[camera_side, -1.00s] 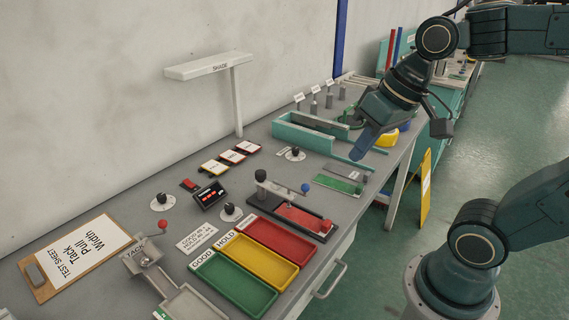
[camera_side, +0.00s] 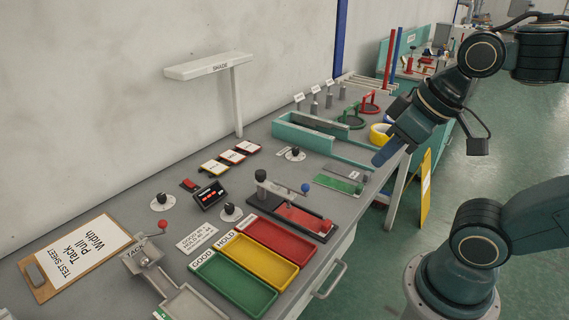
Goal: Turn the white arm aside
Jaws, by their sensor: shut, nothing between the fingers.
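My gripper (camera_side: 382,158) is shut and empty. It is above the right front part of the bench, well to the right of the white arm and apart from it. Its blue fingers point down and to the left.
Beside my gripper are a teal open box (camera_side: 305,139), a yellow roll (camera_side: 380,133) and a green strip (camera_side: 338,184). Red, yellow and green trays (camera_side: 265,262) line the front edge. Several small posts with tags stand behind the box.

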